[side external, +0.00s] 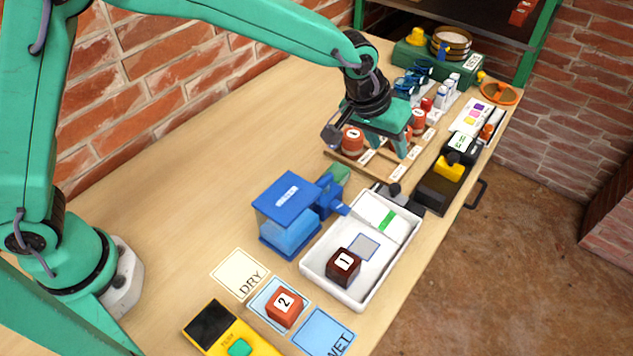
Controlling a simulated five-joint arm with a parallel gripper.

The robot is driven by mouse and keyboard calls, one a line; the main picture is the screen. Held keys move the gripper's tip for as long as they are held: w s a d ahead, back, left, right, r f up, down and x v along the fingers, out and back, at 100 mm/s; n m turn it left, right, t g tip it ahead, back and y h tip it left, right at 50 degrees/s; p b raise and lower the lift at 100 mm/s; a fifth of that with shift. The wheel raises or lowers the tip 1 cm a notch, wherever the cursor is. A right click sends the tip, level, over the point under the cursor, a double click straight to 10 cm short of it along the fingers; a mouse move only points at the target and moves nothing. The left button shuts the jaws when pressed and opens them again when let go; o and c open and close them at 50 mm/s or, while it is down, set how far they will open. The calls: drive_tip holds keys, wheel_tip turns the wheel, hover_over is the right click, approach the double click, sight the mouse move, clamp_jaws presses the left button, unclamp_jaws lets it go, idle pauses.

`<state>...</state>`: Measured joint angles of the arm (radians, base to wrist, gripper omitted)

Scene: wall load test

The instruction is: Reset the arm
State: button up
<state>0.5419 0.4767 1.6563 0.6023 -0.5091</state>
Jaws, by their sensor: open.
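My gripper (368,142) is in the side external view, right of centre, above the wooden rack of red-orange jars. Its jaws point down and are apart, and I see nothing held between them. A red jar (352,139) shows close to the left jaw; whether they touch I cannot tell. My teal arm reaches over the bench from the left. A dark brown cube marked 1 (344,266) sits in a white tray (313,272). An orange-red cube marked 2 (285,307) sits on a light blue card between the DRY card (240,275) and the WET card (323,335).
A blue device (289,212) stands left of the tray. A yellow meter (222,333) lies at the front. Bottles, a green case (470,66) and a black-and-yellow tool (442,180) crowd the far right. Brick walls bound the bench; its left middle is clear.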

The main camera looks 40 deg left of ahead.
drive_tip(key=s+a+r+t+y, duration=0.1)
drive_tip(key=s+a+r, duration=0.45)
drive_tip(key=a, duration=0.35)
drive_tip(key=s+a+r, duration=0.5)
drive_tip(key=a+r, duration=0.1)
drive_tip(key=a, duration=0.4)
drive_tip(key=s+a+y, duration=0.1)
drive_tip(key=s+a, duration=0.9)
drive_tip(key=s, duration=0.5)
drive_tip(key=shift+s+f+t, duration=0.15)
drive_tip(key=shift+s+t, duration=0.1)
drive_tip(key=shift+t, duration=0.05)
